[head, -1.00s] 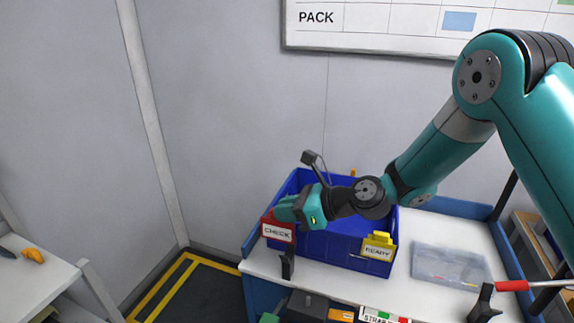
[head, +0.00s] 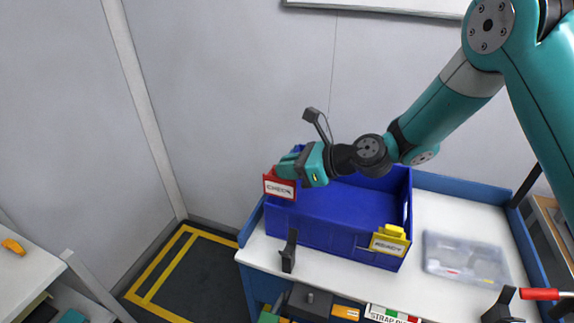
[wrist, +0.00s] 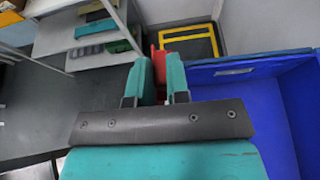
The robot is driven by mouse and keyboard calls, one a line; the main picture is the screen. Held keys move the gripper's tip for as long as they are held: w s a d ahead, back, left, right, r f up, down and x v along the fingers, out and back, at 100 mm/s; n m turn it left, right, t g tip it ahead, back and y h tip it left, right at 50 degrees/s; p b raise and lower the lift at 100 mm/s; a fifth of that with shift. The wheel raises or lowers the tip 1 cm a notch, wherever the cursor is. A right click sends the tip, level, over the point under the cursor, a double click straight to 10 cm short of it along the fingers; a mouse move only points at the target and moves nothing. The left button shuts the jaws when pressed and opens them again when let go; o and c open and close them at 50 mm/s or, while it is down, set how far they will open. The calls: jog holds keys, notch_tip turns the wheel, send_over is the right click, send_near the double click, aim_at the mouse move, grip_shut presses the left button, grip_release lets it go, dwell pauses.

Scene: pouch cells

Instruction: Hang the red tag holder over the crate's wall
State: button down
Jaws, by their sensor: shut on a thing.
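The red tag holder (head: 279,187), with a white CHECK label, is in my gripper (head: 290,171) at the crate's left end in the head view. In the wrist view my gripper's teal fingers (wrist: 157,85) are shut on the red holder (wrist: 157,62), which is mostly hidden between them. The blue crate (head: 325,229) stands on the white bench and shows at the right of the wrist view (wrist: 292,115). The holder overlaps the crate's near left corner in the head view; I cannot tell whether it touches the wall.
A yellow READY tag holder (head: 390,239) hangs on the crate's front wall at its right end. A clear lidded box (head: 465,258) lies right of the crate. A black upright bracket (head: 289,251) stands at the bench's front. The crate's visible interior looks empty.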

aim_at(288, 198)
jog(key=shift+f+b, duration=1.6)
jog(key=shift+f, duration=1.25)
jog(key=shift+p, duration=0.8)
jog(key=shift+f+b, duration=1)
jog(key=shift+f, duration=0.85)
jog(key=c, duration=1)
grip_release()
jog(key=b+v, duration=0.2)
jog(key=v, duration=1.5)
jog(key=shift+s+d+r, duration=0.1)
jog(key=shift+s+d, duration=0.05)
